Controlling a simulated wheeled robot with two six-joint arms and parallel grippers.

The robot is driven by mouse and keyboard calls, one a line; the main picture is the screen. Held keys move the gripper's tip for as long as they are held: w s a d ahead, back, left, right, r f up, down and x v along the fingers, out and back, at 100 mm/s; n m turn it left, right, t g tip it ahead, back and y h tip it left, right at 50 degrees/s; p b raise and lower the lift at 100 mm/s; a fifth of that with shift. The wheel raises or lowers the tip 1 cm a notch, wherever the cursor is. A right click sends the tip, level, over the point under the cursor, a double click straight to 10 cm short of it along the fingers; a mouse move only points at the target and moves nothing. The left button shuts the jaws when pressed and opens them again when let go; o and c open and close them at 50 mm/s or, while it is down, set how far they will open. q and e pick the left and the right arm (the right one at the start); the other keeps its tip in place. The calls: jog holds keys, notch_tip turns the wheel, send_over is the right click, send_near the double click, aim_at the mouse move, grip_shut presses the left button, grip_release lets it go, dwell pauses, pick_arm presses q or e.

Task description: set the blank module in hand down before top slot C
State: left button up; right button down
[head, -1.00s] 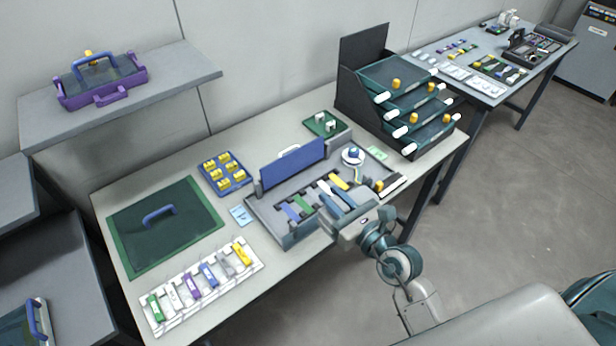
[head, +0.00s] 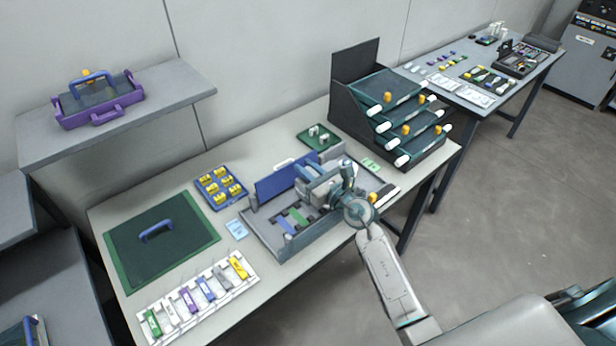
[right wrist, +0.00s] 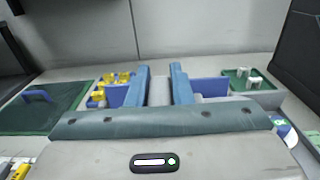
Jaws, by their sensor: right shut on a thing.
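My right gripper (head: 307,170) is over the back of the grey open unit (head: 256,237), close to its upright blue panel (head: 276,184). In the right wrist view its two blue fingers (right wrist: 161,82) stand a narrow gap apart. A pale grey piece (right wrist: 160,92) shows between them, which fits the blank module in hand; its lower part is hidden. In the head view the fingers and wrist hide it. Green and blue strips (head: 296,218) lie in the unit's near left part. I cannot make out which place is top slot C. My left gripper is not in view.
A white rack (head: 197,300) of coloured modules lies at the table's front left. A green mat (head: 190,240) with a blue handle and a blue tray (head: 231,203) of yellow parts lie left of the unit. A dark drawer stand (head: 352,100) stands behind right.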

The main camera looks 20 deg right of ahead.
notch_tip(320, 180, down, 3)
jog(key=shift+s+r+b, duration=0.1)
jog(key=shift+r+b, duration=0.05)
jog(key=shift+b, duration=0.15)
jog(key=shift+f+b, duration=0.5)
jog(key=shift+f, duration=0.15)
jog(key=c, duration=1.3)
grip_release()
jog(key=shift+r, duration=0.15)
